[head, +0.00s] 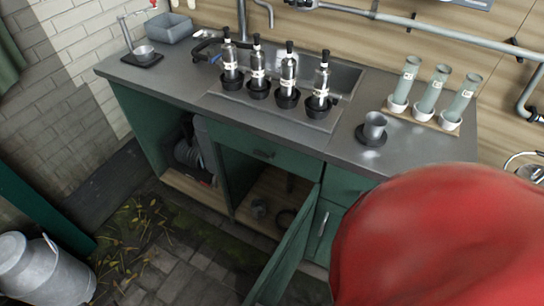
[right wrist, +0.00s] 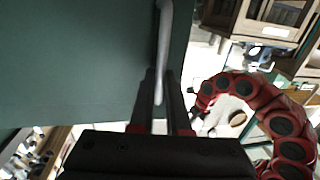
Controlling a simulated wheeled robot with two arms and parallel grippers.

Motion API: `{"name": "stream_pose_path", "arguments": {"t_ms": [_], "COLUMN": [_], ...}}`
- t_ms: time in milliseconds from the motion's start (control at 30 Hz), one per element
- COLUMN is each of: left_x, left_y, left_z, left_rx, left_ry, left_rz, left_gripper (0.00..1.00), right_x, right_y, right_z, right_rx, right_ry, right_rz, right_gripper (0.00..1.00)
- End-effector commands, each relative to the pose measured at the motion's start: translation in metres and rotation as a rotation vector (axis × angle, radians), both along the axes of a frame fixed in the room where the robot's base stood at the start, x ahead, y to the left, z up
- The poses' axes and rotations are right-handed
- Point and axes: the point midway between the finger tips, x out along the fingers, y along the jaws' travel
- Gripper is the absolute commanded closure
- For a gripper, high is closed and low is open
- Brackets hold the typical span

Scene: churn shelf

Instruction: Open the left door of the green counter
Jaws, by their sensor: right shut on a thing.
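The green counter (head: 262,152) stands against the wall in the head view, with a grey top. One green door (head: 287,252) stands swung out from the front, with its lower part cut off by the picture edge. Behind it the cupboard is open, with a wooden floor (head: 266,213). In the right wrist view a pale bar handle (right wrist: 163,45) runs along a dark green panel (right wrist: 75,60). My right gripper (right wrist: 160,88) is shut on this handle. In the head view the gripper is hidden; my red arm covers the lower right. My left gripper is not in view.
Several bottles (head: 289,75) stand by the sink, with glass tubes (head: 431,92) and a grey cup (head: 374,126) to their right. A metal churn (head: 42,268) stands on the floor at lower left.

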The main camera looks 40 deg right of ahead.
Motion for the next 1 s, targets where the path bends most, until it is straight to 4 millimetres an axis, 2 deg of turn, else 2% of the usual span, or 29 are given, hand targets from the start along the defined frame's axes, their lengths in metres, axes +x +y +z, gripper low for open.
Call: {"name": "stream_pose_path", "arguments": {"t_ms": [267,300,433,767,867,1000], "left_x": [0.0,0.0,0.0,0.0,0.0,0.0], "left_y": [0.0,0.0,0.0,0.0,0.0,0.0], "left_z": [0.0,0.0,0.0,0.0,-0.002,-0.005], "left_rx": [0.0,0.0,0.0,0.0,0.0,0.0], "left_ry": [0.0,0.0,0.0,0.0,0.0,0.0], "left_rz": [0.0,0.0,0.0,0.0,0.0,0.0], "left_gripper": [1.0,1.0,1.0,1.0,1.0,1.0], "right_x": [0.0,0.0,0.0,-0.001,-0.009,-0.031], "right_y": [0.001,0.0,0.0,-0.001,-0.006,-0.021], "right_z": [0.0,0.0,0.0,0.0,-0.002,-0.003], "right_rx": [0.0,0.0,0.0,-0.001,-0.003,-0.002], "right_ry": [0.0,0.0,0.0,0.001,0.004,0.005], "right_rz": [0.001,0.001,0.0,-0.001,-0.002,-0.002], "right_gripper": [1.0,0.8,0.56,0.55,0.55,0.55]}}
